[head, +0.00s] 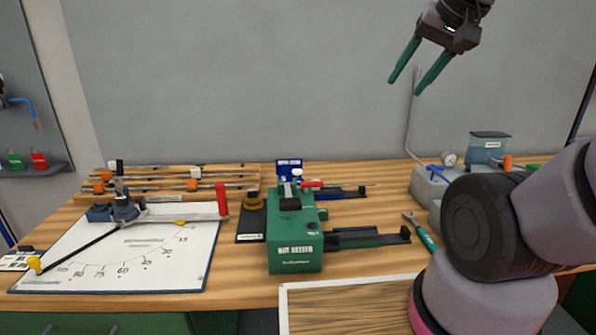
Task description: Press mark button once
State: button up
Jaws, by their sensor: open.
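My gripper (404,87) is raised high against the grey wall, at the upper right. Its two green fingers are spread apart with nothing between them, and it is well above the bench. A green box-shaped device (295,245) stands near the middle of the bench, with a white label on its front that is hard to read. I cannot tell which part is the mark button. The gripper touches nothing.
On the left lies a white dial board (190,265) with a red-handled lever (221,200). Behind it is a rack with rods (185,185). A wooden board with a white rim (284,305) lies in front. A green-handled tool (427,238) and a gauge unit (432,183) are on the right.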

grip_shut()
dwell(1.4)
